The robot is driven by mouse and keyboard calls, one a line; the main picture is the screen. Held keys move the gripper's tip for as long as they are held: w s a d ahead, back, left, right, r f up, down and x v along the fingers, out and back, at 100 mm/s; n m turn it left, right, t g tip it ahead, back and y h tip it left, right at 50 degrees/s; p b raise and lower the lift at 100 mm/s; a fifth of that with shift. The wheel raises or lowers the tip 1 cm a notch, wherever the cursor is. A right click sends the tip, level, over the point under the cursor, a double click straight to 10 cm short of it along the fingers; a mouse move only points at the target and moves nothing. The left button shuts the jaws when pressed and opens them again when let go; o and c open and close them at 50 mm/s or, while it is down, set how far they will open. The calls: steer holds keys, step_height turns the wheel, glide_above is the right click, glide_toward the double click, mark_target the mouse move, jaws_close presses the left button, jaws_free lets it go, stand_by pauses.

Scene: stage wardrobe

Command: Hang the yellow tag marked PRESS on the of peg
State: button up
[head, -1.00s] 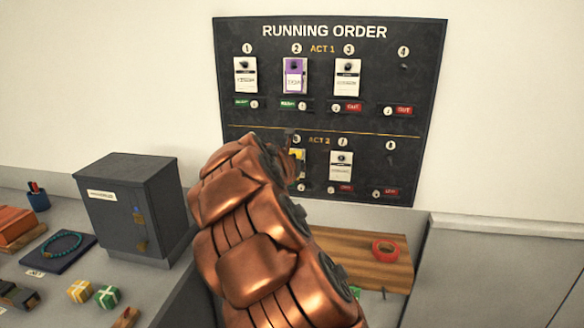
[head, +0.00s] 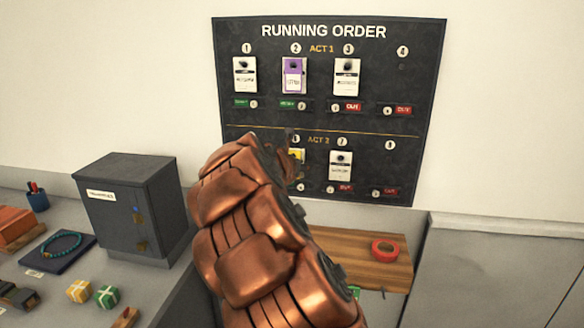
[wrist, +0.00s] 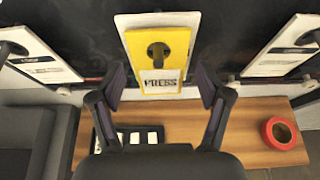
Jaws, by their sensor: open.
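The yellow tag (wrist: 172,41) marked PRESS hangs on a dark peg that shows through its hole, in front of a white card (wrist: 126,22). In the head view the yellow tag (head: 299,155) shows in the ACT 2 row of the board, partly hidden by my arm. The number above it is hard to read. My gripper (wrist: 162,82) is open, with one finger on each side of the tag's lower end and a visible gap to both. The leftmost ACT 2 place is hidden behind my arm.
The RUNNING ORDER board (head: 390,125) holds white tags and a purple tag (head: 293,76). Pegs 4 and 8 look bare. Below are a wooden shelf (head: 350,245) and a red tape roll (head: 385,250). A grey cabinet (head: 130,205) stands left of my arm.

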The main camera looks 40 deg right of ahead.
steer(key=v, duration=1.2)
stand_by(0.3)
